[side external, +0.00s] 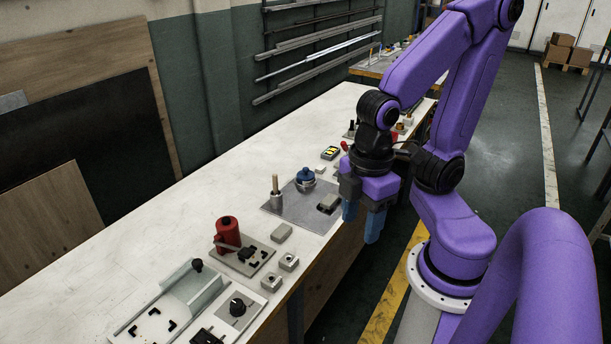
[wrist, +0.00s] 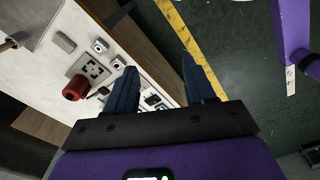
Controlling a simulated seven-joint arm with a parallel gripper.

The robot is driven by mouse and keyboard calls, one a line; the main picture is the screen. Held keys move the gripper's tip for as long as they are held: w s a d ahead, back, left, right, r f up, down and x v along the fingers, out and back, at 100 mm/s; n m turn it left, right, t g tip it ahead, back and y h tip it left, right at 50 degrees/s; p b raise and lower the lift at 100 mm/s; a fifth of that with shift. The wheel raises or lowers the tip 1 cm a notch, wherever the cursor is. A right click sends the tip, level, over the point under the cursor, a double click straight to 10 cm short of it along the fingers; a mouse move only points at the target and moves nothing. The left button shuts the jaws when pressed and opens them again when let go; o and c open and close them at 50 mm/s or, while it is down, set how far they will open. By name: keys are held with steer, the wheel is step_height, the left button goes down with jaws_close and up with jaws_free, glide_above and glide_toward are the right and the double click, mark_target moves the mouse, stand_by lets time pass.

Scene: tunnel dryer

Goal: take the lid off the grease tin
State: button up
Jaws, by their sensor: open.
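A round silver tin with a blue knobbed lid (side external: 306,176), which looks like the grease tin, stands upright on a grey mat (side external: 292,211) on the bench. The lid sits on top of it. I cannot make the tin out in the wrist view. My gripper (side external: 362,219) points down near the bench's front edge, to the right of the tin and apart from it. Its blue fingers are spread and empty, and they also show in the wrist view (wrist: 160,66).
A cup with an upright wooden handle (side external: 276,194) and a grey block (side external: 328,203) share the mat. A red cylinder (side external: 228,233) on a plate, small blocks and a pale tray fixture (side external: 185,295) lie nearer. Bare bench (side external: 200,170) lies behind them.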

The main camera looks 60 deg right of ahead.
steer(key=w+d+f+n+t+h, duration=0.15)
steer(key=w+d, duration=0.25)
steer(key=w, duration=0.9)
steer(key=w+d+r+n+h, duration=0.15)
steer(key=w+d, duration=0.25)
steer(key=w, duration=0.9)
steer(key=n+h, duration=0.2)
steer(key=n, duration=0.2)
glide_above(306, 168)
steer(key=s+a, duration=0.1)
steer(key=a, duration=0.5)
step_height(306, 168, down, 7)
steer(key=shift+g, duration=0.45)
steer(key=x, duration=1.6)
steer(key=shift+a+f, duration=0.2)
steer(key=shift+a, duration=0.1)
steer(key=shift+c, duration=0.3)
jaws_close()
